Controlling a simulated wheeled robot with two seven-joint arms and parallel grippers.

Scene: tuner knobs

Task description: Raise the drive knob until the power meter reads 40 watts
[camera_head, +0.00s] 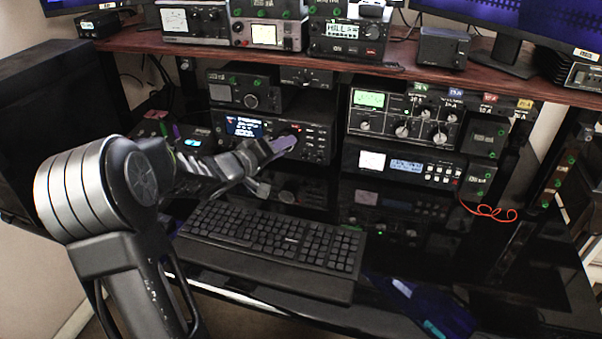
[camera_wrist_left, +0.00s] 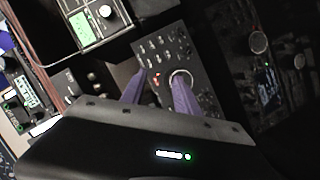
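My left gripper (camera_head: 277,147) reaches from the left to the front of the black radio (camera_head: 242,126) with a blue screen. Its purple fingers are apart in the left wrist view (camera_wrist_left: 160,78). There, one fingertip overlaps a large ringed knob (camera_wrist_left: 181,76) on a black panel; the other is left of it, over the panel. I cannot tell whether either touches the knob. The fingers partly hide the radio's knob area in the head view. A white-faced meter (camera_head: 372,160) sits on the lower right unit; its reading is too small to make out. No drive label is readable. My right gripper is not in view.
A tuner (camera_head: 370,99) with a green display and several knobs stands on the right. A keyboard (camera_head: 270,237) lies on the glossy black desk before the radios. The shelf (camera_head: 150,42) above holds more equipment. A red cable (camera_head: 490,212) curls at right.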

